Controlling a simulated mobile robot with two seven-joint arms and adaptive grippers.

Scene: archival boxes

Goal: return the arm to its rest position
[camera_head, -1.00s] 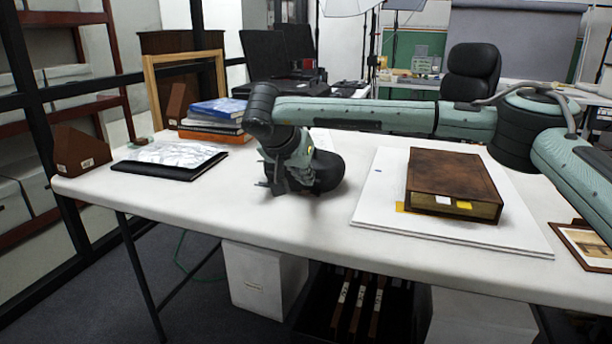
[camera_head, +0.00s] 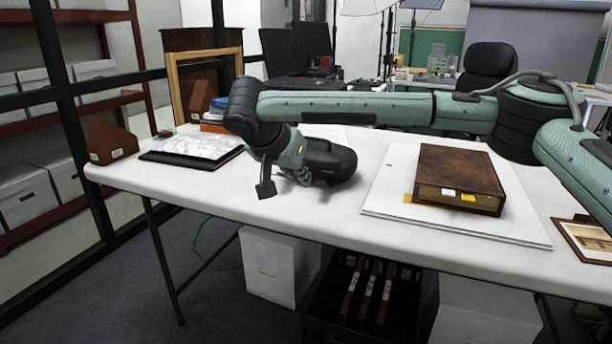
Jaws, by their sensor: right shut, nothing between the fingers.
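My right arm (camera_head: 375,108) comes in from the right and reaches across above the white table (camera_head: 330,215). Its gripper (camera_head: 265,189) hangs low over the front middle of the table, fingers pointing down. It is shut with nothing in it. I cannot tell how far it is above the tabletop. My left arm and gripper are not in view.
A brown archival box (camera_head: 458,175) rests on a white board (camera_head: 385,205) at the right. A framed picture (camera_head: 588,238) lies at the right edge. A black folder (camera_head: 185,158) and a brown wedge (camera_head: 110,140) lie at the left. A wooden frame (camera_head: 172,95) stands behind.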

